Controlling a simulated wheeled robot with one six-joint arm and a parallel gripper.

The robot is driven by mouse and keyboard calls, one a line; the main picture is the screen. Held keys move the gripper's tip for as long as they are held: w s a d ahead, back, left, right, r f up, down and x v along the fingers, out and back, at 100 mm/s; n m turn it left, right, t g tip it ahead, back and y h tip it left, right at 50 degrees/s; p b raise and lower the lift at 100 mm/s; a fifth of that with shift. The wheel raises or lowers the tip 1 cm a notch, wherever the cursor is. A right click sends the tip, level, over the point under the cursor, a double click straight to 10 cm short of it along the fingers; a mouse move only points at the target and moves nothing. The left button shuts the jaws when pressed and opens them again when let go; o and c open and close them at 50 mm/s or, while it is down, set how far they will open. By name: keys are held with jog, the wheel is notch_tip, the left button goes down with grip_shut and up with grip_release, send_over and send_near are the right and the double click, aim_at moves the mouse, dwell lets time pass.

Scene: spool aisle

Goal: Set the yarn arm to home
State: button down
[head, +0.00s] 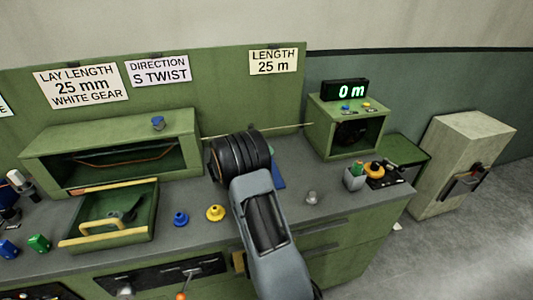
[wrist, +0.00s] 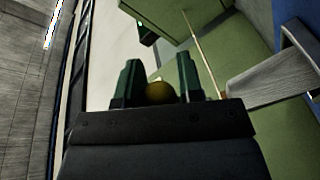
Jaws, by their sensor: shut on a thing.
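In the wrist view, my gripper (wrist: 158,78) has its two dark green fingers on either side of a dull yellow round knob (wrist: 158,93). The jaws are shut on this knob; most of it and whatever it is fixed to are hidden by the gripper. I cannot tell whether the knob belongs to the yarn arm. A thin pale line (wrist: 204,55), yarn or a rod, runs just right of the fingers. It also shows in the head view (head: 288,128), running toward the green box. There, my dark wrist hides the gripper and what it holds.
The green counter box (head: 317,108) carries a display (head: 345,90) reading 0 m. A blue piece (head: 278,176) stands beside my wrist. A green tray (head: 78,218), a blue knob (head: 181,219) and a yellow knob (head: 215,213) lie left of my arm. A grey knob (head: 311,198) is right.

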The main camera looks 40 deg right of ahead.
jog(key=shift+w+r, duration=0.2)
jog(key=shift+r, duration=0.2)
jog(key=c, duration=1)
grip_release()
jog(key=shift+a, duration=0.1)
jog(key=shift+o, duration=0.8)
jog(key=shift+f, duration=0.15)
jog(key=a, duration=0.4)
jog(key=w+a+b, duration=0.1)
jog(key=a, duration=0.4)
jog(key=w+a, duration=0.1)
jog(key=a, duration=0.3)
jog(key=shift+w+a, duration=0.25)
jog(key=shift+a, duration=0.1)
